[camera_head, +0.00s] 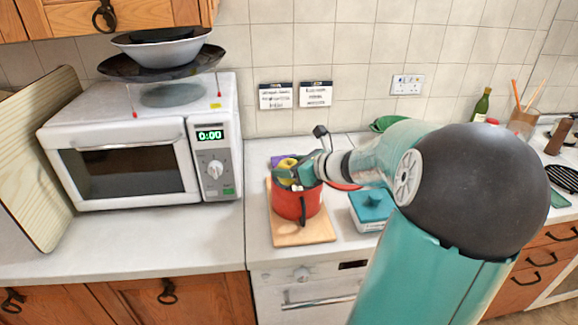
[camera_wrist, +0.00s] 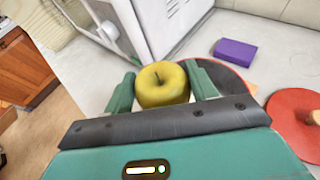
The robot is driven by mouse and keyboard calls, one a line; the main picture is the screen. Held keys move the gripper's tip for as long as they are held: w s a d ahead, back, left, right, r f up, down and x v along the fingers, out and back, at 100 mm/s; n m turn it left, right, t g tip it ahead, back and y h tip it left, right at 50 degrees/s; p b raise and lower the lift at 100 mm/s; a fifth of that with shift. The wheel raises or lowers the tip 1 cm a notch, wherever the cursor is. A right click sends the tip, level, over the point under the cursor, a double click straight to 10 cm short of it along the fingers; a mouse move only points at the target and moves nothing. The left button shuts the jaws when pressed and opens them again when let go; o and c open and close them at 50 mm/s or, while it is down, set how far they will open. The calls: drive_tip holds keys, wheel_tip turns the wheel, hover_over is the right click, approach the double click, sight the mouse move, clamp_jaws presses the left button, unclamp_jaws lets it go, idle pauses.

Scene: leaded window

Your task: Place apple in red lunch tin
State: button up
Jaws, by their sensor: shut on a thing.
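A yellow-green apple (camera_head: 287,166) is between the fingers of my gripper (camera_head: 294,176). The wrist view shows the apple (camera_wrist: 162,85) upright, with its stem up, and the teal fingers (camera_wrist: 162,88) shut on its two sides. The red lunch tin (camera_head: 297,204), with a dark handle on its front, stands on a wooden board. The apple and fingers are at the tin's mouth in the head view; I cannot tell how far above or inside the rim the apple is. The tin's mouth is mostly hidden by my gripper.
The wooden board (camera_head: 307,234) lies on the counter. A red lid (camera_wrist: 293,118) lies to the right in the wrist view. A purple block (camera_wrist: 235,53) is behind the tin. A teal lidded box (camera_head: 372,207) is to the right, a microwave (camera_head: 140,150) to the left.

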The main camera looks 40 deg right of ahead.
drive_tip(key=shift+f, duration=0.1)
drive_tip(key=shift+f, duration=0.35)
drive_tip(key=shift+w+f, duration=0.1)
drive_tip(key=shift+f, duration=0.05)
drive_tip(key=o, duration=1)
drive_tip(key=shift+o, duration=0.2)
drive_tip(key=shift+r, duration=0.4)
drive_tip(key=v, duration=1.2)
drive_tip(key=shift+r, duration=0.3)
